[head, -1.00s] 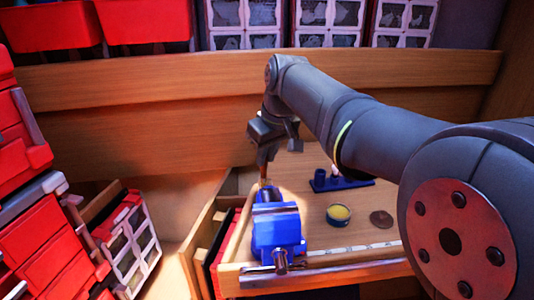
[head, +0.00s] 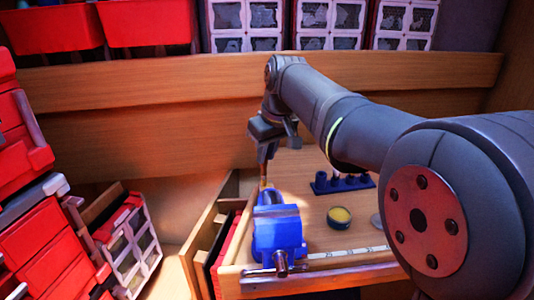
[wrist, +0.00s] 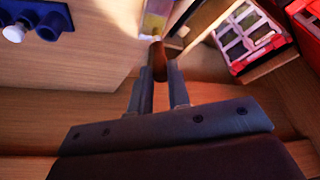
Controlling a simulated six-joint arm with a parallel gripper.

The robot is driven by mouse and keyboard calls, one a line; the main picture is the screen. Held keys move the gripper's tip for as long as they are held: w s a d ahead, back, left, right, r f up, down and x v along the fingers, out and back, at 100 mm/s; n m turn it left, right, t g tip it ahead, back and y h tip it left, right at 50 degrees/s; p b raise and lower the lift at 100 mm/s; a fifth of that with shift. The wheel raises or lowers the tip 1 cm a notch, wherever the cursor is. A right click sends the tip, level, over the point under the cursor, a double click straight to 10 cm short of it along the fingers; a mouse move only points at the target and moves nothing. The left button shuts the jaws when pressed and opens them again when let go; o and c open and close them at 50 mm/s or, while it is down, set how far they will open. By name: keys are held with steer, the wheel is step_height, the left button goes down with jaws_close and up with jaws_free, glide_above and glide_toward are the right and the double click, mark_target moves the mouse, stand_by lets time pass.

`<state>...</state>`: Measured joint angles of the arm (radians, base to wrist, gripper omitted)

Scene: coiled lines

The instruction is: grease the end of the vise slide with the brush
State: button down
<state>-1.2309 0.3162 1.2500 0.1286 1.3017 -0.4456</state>
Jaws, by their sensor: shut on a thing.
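The blue vise (head: 278,238) stands at the front left of the bench top, its handle toward me. My gripper (head: 264,158) is above and behind it, shut on the brush (head: 263,174), which points down at the vise's far end. In the wrist view my gripper (wrist: 160,92) is shut on the brush's brown handle (wrist: 159,62). The pale brush tip is close to the far end of the vise (wrist: 156,16), which is blurred; I cannot tell whether they touch. The yellow grease tin (head: 339,216) sits open to the right of the vise.
A blue rack with posts (head: 342,183) stands behind the tin; it also shows in the wrist view (wrist: 40,22). A round disc (head: 377,220) is partly hidden by my arm. Red drawers (head: 45,240) stand at left. A wooden ledge (head: 150,85) runs behind.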

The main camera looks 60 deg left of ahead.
steer(key=shift+w+a, duration=0.15)
steer(key=shift+a, duration=0.15)
steer(key=shift+w+a, duration=0.1)
steer(key=shift+a, duration=0.1)
stand_by(0.4)
steer(key=shift+s+d, duration=0.35)
steer(key=shift+d, duration=0.3)
steer(key=shift+d, duration=0.1)
steer(key=shift+s+d, duration=0.3)
steer(key=shift+d, duration=0.25)
steer(key=shift+s+d, duration=0.1)
steer(key=shift+d, duration=0.1)
steer(key=shift+a, duration=0.2)
steer(key=shift+w+a, duration=0.35)
steer(key=shift+a, duration=0.1)
